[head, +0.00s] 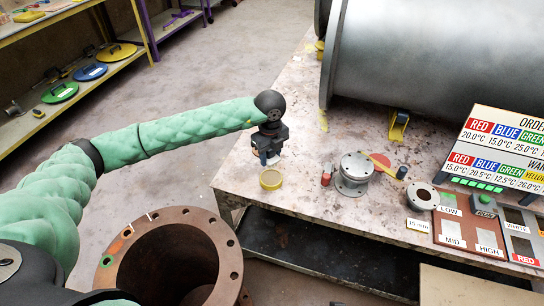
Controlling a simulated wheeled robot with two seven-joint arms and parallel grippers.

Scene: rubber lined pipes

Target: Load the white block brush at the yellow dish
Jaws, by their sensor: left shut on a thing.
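The yellow dish (270,181) is a small round dish near the left edge of the table. My left gripper (266,154) points down just above and behind the dish, apart from it in the picture. It is shut on the white block brush (273,160), of which only a small pale part shows under the dark fingers. The fingers hide most of the brush, and I cannot tell whether it touches the table. My right gripper is out of view.
A grey flanged pipe piece (354,174) and a small red cylinder (326,176) stand right of the dish. A large grey pipe (425,50) lies at the back. A rusty flanged pipe (175,260) stands in front. An order board (505,150) is at right.

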